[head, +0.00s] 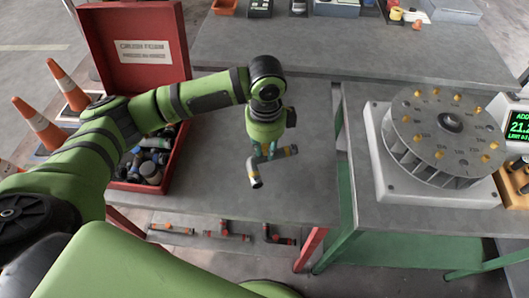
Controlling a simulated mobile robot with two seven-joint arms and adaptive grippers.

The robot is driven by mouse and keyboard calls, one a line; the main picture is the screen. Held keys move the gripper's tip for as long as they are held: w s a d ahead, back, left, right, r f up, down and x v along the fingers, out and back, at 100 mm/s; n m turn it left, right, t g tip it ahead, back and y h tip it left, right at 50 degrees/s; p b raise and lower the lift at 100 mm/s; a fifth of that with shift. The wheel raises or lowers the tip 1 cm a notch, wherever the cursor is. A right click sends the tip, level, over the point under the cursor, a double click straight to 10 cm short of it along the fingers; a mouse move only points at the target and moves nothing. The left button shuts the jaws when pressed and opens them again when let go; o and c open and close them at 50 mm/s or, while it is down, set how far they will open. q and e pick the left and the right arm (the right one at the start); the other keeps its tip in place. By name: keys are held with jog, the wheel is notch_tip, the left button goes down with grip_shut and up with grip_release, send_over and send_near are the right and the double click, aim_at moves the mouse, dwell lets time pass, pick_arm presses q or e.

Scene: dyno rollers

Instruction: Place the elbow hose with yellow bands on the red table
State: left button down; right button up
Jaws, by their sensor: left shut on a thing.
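The elbow hose with yellow bands (254,174) is grey, with a yellow band near each visible end. My left gripper (264,151) points down and is shut on it, over the middle of the grey-topped table with red legs (225,190). The gripper's fingers hide part of the hose. I cannot tell whether the hose touches the tabletop. My right gripper is not in view.
An open red case (178,165) with dark parts inside stands left on this table. A green-legged table (400,218) at right bears a round dial machine (447,135). Several hoses (227,232) lie below the front edge. Tabletop around the hose is clear.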

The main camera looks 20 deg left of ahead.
aim_at(265, 156)
pick_arm(q)
jog(key=shift+w+a+f, duration=0.15)
jog(key=shift+f, duration=0.05)
jog(key=shift+f+p, duration=0.3)
jog(key=shift+f, duration=1.6)
jog(key=shift+f, duration=0.15)
jog(key=c, duration=1.1)
grip_release()
jog(key=r+b, duration=0.1)
jog(key=r, duration=1.1)
jog(key=shift+s+r, duration=0.2)
